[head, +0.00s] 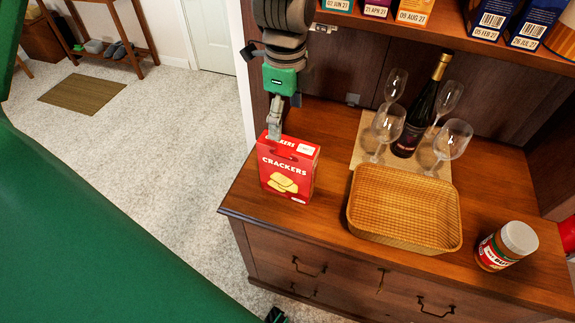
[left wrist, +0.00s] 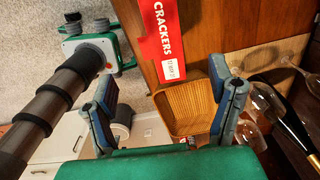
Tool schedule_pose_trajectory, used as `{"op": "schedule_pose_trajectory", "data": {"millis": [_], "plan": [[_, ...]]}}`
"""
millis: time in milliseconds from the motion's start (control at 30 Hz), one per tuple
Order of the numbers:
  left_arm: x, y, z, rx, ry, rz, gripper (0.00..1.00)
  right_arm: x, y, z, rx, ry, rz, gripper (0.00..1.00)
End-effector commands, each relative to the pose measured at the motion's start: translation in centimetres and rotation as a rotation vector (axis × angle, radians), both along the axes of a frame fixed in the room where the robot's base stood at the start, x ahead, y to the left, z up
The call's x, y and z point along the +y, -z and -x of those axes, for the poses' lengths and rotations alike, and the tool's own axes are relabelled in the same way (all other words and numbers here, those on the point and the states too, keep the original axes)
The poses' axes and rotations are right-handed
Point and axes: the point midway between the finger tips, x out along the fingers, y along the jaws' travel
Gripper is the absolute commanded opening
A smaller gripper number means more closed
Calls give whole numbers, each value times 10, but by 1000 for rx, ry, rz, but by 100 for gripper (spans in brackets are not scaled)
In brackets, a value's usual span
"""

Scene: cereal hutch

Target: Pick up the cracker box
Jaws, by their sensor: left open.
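A red cracker box (head: 287,170) stands upright on the left part of the wooden counter. The box lies ahead, in line with the gap. I cannot tell whether a finger touches it.
A wicker basket (head: 374,228) stands right of the box. Behind it are a dark bottle (head: 412,122) and several wine glasses (head: 387,124) on a mat. A jar (head: 505,246) stands at the right. A shelf with several boxes (head: 490,20) overhangs the back. The counter's left front edge is near the box.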

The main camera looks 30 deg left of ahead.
Motion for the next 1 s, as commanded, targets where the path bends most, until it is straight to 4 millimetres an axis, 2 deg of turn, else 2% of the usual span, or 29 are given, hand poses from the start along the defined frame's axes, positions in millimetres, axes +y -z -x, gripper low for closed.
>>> {"op": "schedule_pose_trajectory", "data": {"millis": [33,100,367,633,767,967,1000], "plan": [[-1,12,0,5,0,-2,76,0,1,0,0,0,0,83],[-1,24,-2,5,0,-1,76,0,1,0,0,1,0,83],[4,45,0,2,-1,2,76,0,1,-1,-1,1,1,83],[8,84,1,3,-2,2,76,0,-1,-1,-1,1,0,83],[6,93,1,1,-1,1,76,0,-1,-1,-2,1,0,83],[5,93,2,-2,-1,-1,76,0,-1,-1,-2,1,0,83],[5,93,2,-1,-1,-1,73,0,-1,-1,-2,1,1,83]]}}
